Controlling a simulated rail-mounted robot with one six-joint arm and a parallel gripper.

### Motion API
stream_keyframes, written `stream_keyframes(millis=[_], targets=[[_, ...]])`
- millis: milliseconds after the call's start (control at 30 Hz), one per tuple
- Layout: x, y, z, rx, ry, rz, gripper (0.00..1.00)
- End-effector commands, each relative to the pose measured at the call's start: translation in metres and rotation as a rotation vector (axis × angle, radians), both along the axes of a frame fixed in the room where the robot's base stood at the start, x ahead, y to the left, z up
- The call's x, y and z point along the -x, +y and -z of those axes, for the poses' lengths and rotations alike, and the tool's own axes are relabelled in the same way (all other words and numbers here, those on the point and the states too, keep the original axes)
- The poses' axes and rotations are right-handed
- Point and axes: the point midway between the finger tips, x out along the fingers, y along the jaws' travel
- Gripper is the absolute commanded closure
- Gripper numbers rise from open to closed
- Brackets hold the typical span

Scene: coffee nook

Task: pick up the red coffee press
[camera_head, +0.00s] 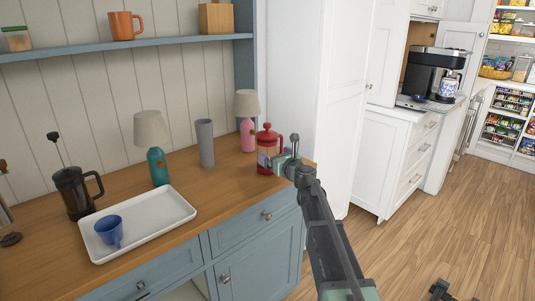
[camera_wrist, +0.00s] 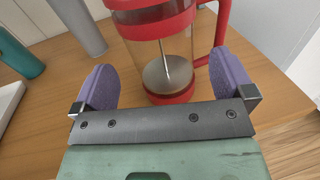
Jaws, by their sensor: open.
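The red coffee press (camera_head: 266,150) stands upright on the wooden counter near its right end, with a red lid, red bands and clear glass. In the wrist view the press (camera_wrist: 165,60) stands close in front of my gripper (camera_wrist: 165,88), its handle on the right and its top cut off. The two purple finger pads are apart, one on each side of the lower body of the press.
A pink lamp (camera_head: 247,125) stands just behind the press. A grey vase (camera_head: 205,143) and a teal lamp (camera_head: 158,166) stand further left. A white tray (camera_head: 170,227) with a blue mug (camera_head: 109,230) and a black coffee press (camera_head: 75,192) are at the left.

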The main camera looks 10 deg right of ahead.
Motion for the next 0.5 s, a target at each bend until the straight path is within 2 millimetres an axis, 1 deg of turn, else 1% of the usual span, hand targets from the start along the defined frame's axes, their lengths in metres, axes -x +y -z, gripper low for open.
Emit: stream_keyframes(millis=[33,167,267,400,500], targets=[[-0.005,0.002,0.000,0.000,0.000,-0.001,0.00],[-0.007,0.003,0.000,0.001,0.000,-0.001,0.00],[-0.021,0.007,0.000,0.001,0.000,-0.002,0.00],[-0.047,0.016,0.000,0.002,0.000,-0.001,0.00],[-0.054,0.020,0.000,0.002,0.000,-0.002,0.00]])
